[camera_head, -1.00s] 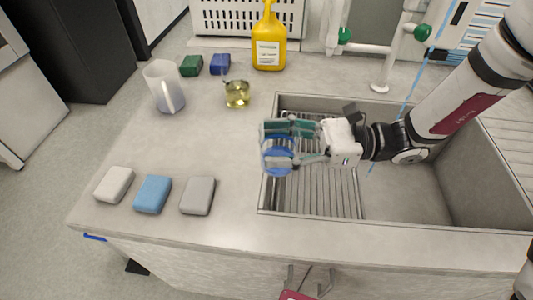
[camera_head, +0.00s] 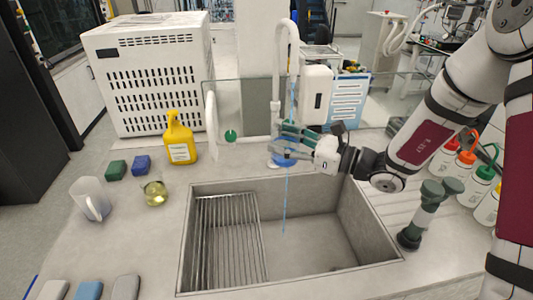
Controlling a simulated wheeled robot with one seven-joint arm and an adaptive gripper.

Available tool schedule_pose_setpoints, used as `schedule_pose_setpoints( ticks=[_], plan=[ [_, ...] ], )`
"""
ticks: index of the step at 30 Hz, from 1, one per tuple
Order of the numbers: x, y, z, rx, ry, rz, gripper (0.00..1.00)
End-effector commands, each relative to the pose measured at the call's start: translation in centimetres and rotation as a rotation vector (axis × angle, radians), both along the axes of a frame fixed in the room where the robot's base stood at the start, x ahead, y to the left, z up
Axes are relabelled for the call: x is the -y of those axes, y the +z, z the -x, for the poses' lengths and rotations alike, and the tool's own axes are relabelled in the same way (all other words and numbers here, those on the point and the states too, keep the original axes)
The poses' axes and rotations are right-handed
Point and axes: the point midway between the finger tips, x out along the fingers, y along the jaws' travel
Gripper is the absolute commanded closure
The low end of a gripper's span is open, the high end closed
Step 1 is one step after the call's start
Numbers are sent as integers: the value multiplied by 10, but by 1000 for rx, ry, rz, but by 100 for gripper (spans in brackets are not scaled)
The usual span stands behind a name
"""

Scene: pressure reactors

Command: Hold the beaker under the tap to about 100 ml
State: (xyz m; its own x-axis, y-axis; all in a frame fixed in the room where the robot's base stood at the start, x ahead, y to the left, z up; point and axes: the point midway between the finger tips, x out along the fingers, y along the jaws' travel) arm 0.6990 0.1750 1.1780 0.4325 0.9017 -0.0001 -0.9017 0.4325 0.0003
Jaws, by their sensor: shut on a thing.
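My gripper (camera_head: 296,143) is shut on a small clear beaker (camera_head: 285,161) with blue showing on it, held above the sink's back edge. The fingers hide part of the beaker, and its fill level and marks are too small to read. The white gooseneck tap (camera_head: 277,60) stands behind. A thin blue water stream (camera_head: 285,205) falls from its spout, crosses the picture at the beaker and shows again below it, down into the sink (camera_head: 325,245). I cannot tell whether the stream enters the beaker or passes beside it.
A slatted rack (camera_head: 228,240) lies in the sink's left part. On the left counter are a yellow bottle (camera_head: 180,140), a flask of yellow liquid (camera_head: 155,194), a jug (camera_head: 91,199) and sponges. A dark green object (camera_head: 425,212) and wash bottles (camera_head: 467,160) stand right.

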Motion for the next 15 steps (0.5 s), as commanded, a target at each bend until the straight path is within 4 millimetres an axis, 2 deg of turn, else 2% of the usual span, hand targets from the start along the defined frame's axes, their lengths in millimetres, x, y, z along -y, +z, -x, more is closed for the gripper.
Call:
schedule_pose_setpoints(
  ticks=[1, 7, 15],
  plan=[
    [4, 6, 2, 0, -16, 0, 76],
    [11, 9, -5, 0, -42, -1, 76],
    [11, 7, -26, 2, -40, -1, 76]
  ],
)
